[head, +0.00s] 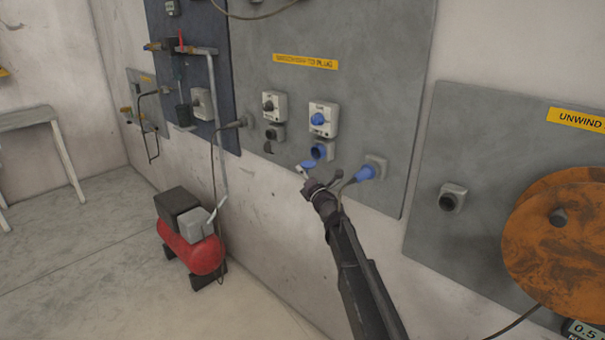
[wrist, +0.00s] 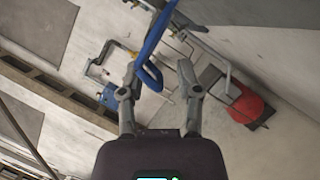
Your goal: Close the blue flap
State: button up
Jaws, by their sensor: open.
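The blue flap (head: 308,163) stands open below the blue socket (head: 321,151) on the grey panel, tilted out from the wall. My gripper (head: 313,175) is right at the flap, just below and in front of it. In the wrist view the flap shows as a blue strip with a rounded end (wrist: 152,48). Its lower end reaches between the spread fingers of my gripper (wrist: 159,68), closer to the left finger. The fingers are open; I cannot tell whether one touches the flap.
A blue plug (head: 367,172) with a cable sits right of my gripper. A grey box with a blue knob (head: 322,119) is above the socket. A red compressor (head: 203,252) stands on the floor at left. An orange reel (head: 560,235) hangs at right.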

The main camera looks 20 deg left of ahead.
grip_shut()
jog(key=shift+r, duration=0.2)
dwell(0.3)
